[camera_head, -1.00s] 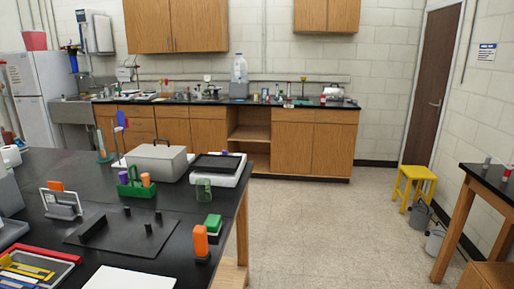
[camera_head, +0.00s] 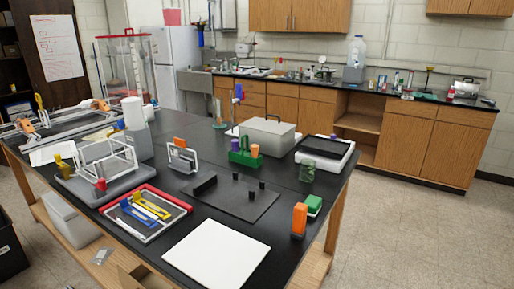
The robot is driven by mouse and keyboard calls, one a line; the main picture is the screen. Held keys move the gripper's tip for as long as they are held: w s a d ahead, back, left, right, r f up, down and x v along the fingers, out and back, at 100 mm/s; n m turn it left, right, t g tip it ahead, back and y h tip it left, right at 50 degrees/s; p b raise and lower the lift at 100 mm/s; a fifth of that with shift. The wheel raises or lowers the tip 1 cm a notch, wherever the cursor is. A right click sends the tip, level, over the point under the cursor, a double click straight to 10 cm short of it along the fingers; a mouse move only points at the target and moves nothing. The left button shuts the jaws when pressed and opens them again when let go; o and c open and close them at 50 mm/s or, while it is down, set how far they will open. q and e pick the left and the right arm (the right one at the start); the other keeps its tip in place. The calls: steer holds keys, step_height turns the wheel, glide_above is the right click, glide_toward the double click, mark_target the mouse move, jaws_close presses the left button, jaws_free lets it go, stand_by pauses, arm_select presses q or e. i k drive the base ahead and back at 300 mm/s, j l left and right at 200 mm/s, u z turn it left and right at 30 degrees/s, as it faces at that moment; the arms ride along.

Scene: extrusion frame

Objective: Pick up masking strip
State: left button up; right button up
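A tray with a red rim (camera_head: 124,196) lies on the black worktop (camera_head: 290,205) near its front left. In it lie a blue strip (camera_head: 136,217), a yellow strip (camera_head: 152,206) and pale strips, side by side at a slant. I cannot tell which of them is the masking strip. A white open frame (camera_head: 105,158) stands on a grey base (camera_head: 75,187) just behind and left of the tray. Neither of my grippers shows in the view.
A white flat sheet (camera_head: 217,253) lies right of the tray. The floor (camera_head: 405,235) to the right is clear.

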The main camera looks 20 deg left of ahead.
mark_target(124, 203)
steer(key=u, duration=1.7)
